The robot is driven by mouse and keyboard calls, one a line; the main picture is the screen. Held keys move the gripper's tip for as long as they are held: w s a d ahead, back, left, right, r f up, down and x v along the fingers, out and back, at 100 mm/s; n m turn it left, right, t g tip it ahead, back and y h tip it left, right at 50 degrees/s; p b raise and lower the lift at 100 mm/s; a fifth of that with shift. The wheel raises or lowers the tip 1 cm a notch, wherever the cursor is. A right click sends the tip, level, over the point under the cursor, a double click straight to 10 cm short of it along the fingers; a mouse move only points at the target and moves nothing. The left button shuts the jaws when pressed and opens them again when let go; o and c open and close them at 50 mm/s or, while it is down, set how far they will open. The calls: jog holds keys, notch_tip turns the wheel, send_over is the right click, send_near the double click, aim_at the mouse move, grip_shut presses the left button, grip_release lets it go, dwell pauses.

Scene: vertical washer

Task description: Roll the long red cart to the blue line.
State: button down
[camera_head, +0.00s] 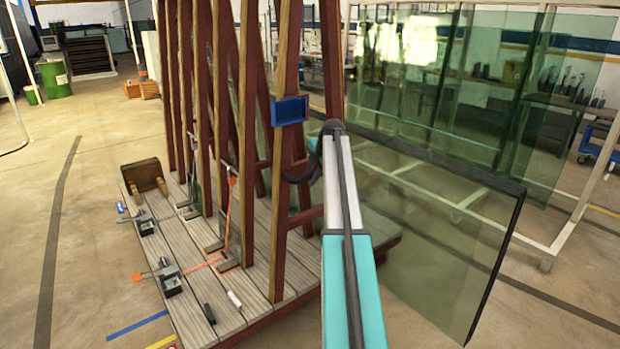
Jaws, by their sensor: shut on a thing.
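The long red cart (285,190) fills the middle, with tall red-brown uprights and a grey plank deck. My arm reaches up from the bottom to the cart's near right side. My gripper (333,128) is at the foot-end of view of a red upright and is shut on it; its fingertips are largely hidden by my arm. A blue plate is fixed to the nearest upright.
A short yellow line (162,342) lies beside the blue one. Clamps (168,278) and a wooden block (144,175) sit on the deck. A large glass sheet (435,240) stands at the right, close to my arm, with glass racks behind. The left floor is open.

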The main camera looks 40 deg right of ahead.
jog(key=shift+w+r, duration=0.2)
jog(key=shift+w, duration=0.4)
jog(key=shift+w+r, duration=0.15)
jog(key=shift+w, duration=0.45)
jog(key=shift+w+f, duration=0.15)
jog(key=shift+f, duration=0.15)
jog(key=shift+s+d+f, duration=0.15)
jog(key=shift+s+f, duration=0.1)
jog(key=shift+w+r, duration=0.15)
jog(key=shift+w, duration=0.05)
